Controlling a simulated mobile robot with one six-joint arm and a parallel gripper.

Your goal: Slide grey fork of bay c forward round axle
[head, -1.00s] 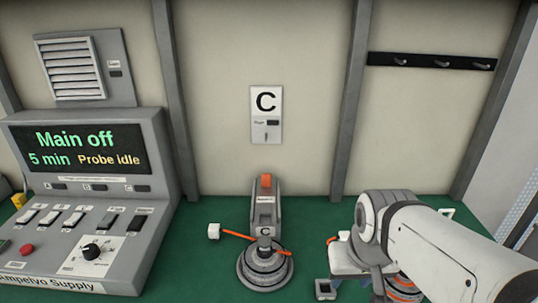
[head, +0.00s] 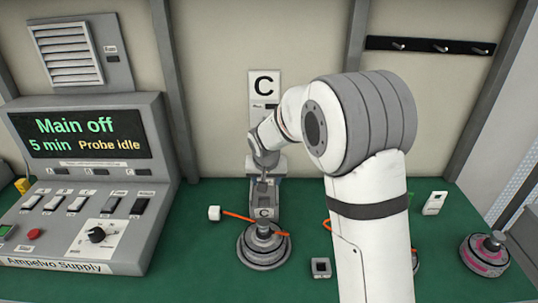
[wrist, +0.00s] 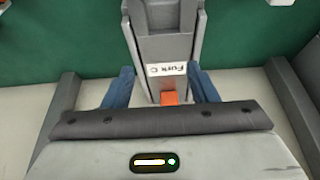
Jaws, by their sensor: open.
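The grey fork of bay C (head: 267,196) stands behind the round grey hub motor (head: 262,248), whose axle (head: 263,229) sticks up at its top. In the wrist view the fork (wrist: 160,45) carries a "Fork C" label and an orange tab (wrist: 170,97). My gripper (wrist: 161,85) is open, with one blue finger on each side of the fork's labelled end. I cannot tell whether the fingers touch it. In the head view my gripper (head: 265,165) is over the fork's rear part and hides the orange tab. The fork's front end is close to the axle.
An orange cable with a white plug (head: 215,213) lies by the hub. A control console (head: 85,200) reading "Main off" stands at left. My arm covers the neighbouring bay at right. A small dark-topped block (head: 320,268) and a pink-ringed hub (head: 484,254) stand on the green bench.

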